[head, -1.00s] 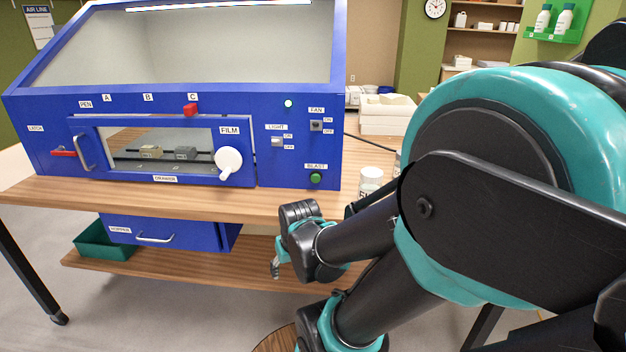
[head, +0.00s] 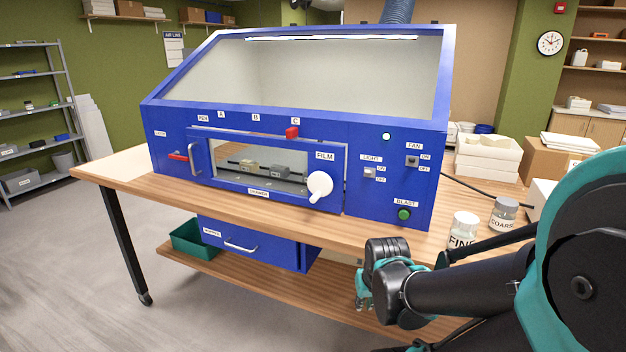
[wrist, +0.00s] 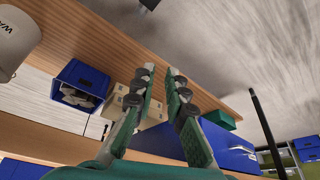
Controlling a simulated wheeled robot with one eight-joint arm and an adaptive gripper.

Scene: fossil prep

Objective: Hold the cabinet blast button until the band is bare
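The blue cabinet (head: 290,110) stands on a wooden bench with a sloped window. Its green BLAST button (head: 404,214) is at the lower right of the front, uncovered. Through the drawer window (head: 225,165), a tan block (head: 248,167) and a grey block (head: 279,172) show inside; I cannot make out a band on either. My gripper (head: 362,303) hangs below and left of the button, in front of the bench edge, clear of the cabinet front. In the wrist view my gripper (wrist: 160,72) has its fingers apart with nothing between them.
A white FILM knob (head: 319,185), red latch handle (head: 178,156) and red slider (head: 292,133) sit on the front. FINE (head: 463,230) and COARSE (head: 503,214) jars stand right of the cabinet. A HOPPER drawer (head: 240,243) and green bin (head: 190,240) are below.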

